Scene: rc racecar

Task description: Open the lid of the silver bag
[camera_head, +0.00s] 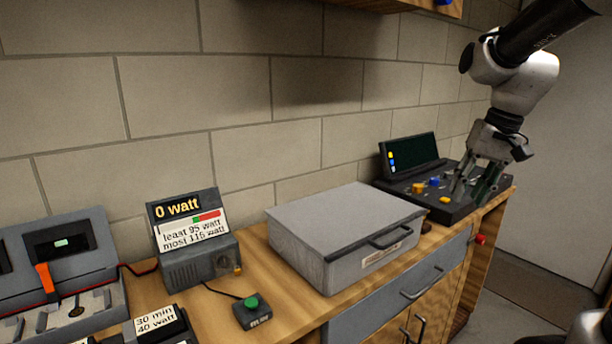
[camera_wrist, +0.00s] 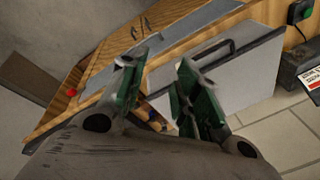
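The silver bag (camera_head: 345,220) is a grey box-shaped case on the wooden bench, with its flat lid closed. A dark handle (camera_head: 398,238) is on its front side, above a small label. The bag also shows in the wrist view (camera_wrist: 250,78), with its handle (camera_wrist: 202,56) towards the upper middle. My gripper (camera_head: 474,188) is to the right of the bag, over the dark control console, apart from the bag. In the wrist view its two green-padded fingers (camera_wrist: 160,72) stand apart with nothing visible held between them.
The console (camera_head: 440,200) with coloured knobs and a screen (camera_head: 410,153) stands right of the bag. Left are a watt display (camera_head: 190,225), a green button box (camera_head: 252,310) and a grey device (camera_head: 60,255). A block wall is behind; a drawer (camera_head: 400,295) is below.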

